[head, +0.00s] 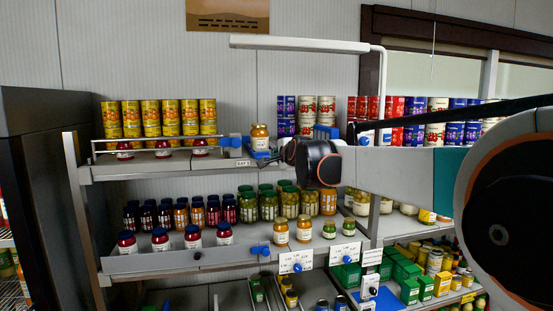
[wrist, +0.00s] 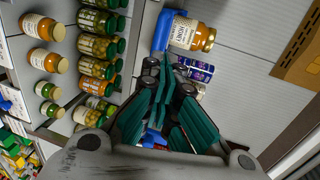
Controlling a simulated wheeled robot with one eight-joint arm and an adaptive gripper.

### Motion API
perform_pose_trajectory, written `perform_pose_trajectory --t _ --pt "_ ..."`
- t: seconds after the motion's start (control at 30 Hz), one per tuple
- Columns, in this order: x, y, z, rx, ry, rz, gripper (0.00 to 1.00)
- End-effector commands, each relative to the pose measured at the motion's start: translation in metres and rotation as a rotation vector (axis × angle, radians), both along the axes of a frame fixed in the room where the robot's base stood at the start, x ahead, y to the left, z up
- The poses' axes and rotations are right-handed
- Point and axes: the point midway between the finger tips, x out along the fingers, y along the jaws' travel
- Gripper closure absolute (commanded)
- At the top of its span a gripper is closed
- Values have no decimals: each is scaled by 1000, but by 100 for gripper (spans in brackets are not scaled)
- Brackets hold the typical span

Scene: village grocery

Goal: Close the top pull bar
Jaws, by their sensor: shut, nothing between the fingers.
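The top shelf carries a thin metal bar (head: 160,139) along its front left, before the yellow cans, with a blue knob (head: 234,142) at its right end. I cannot tell from this view how far it is pulled out. My gripper (head: 284,153) is shut and empty, to the right of the knob and apart from it, near a blue holder (head: 259,154) with an orange-brown jar (head: 260,137). In the wrist view, my gripper (wrist: 168,72) points toward this blue holder (wrist: 162,32) and jar (wrist: 190,34). The bar is not clearly visible there.
Yellow cans (head: 161,113) stand behind the bar, with several small jars. A white overhead arm (head: 300,44) crosses above the shelf. Lower shelves hold rows of jars (head: 290,204) and drawers with blue knobs (head: 261,250). A dark cabinet (head: 40,190) stands at left.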

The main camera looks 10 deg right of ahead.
Motion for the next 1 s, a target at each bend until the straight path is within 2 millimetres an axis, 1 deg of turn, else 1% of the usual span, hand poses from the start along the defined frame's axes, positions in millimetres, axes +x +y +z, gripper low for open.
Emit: perform_pose_trajectory --t 0.1,0.3,0.4,0.53,0.63,0.67,0.77,0.87,0.9,0.97,1.0 --pt "-21 -1 2 2 0 0 100" --pt "-51 -1 9 1 1 0 100" --pt "-62 -1 12 0 1 0 100" --pt "-71 -1 14 0 1 0 100" --pt "-79 0 7 -14 8 6 100" --pt "-83 0 2 -28 13 11 100" --pt "-103 4 -29 -102 48 38 100" --pt "-135 10 -77 -222 101 85 100" --pt "-149 12 -98 -277 125 109 100" --pt "-171 15 -129 -358 160 145 100" --pt "-186 17 -150 -412 184 171 100"
